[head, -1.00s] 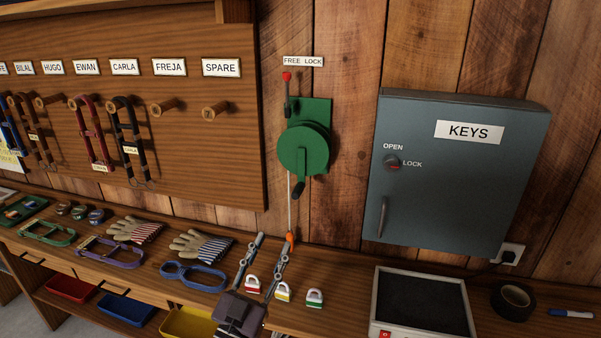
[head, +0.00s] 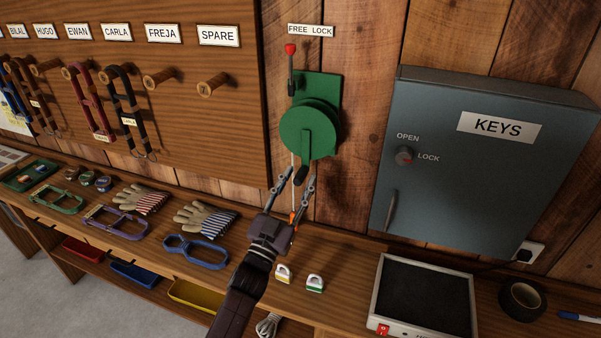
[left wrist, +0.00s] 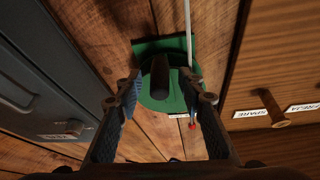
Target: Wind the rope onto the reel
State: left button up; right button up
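The green reel (head: 308,130) is mounted on the plank wall; its dark crank handle (head: 301,173) points down. A pale rope (head: 292,163) hangs from the reel, with an orange end (head: 292,217) by my gripper. The red-knobbed lever (head: 290,50) stands upright under the FREE side of its label. My left gripper (head: 298,178) is open just below the reel, its fingers either side of the handle in the picture. In the left wrist view the handle (left wrist: 160,75) shows between the open fingers (left wrist: 168,90), apart from both, and the rope (left wrist: 189,25) runs beside it. My right gripper is out of view.
The grey key cabinet (head: 475,165) juts out right of the reel. A pegboard (head: 150,100) with halters is on the left.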

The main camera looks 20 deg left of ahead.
pick_arm(q)
jog(key=shift+x, duration=0.75)
grip_shut()
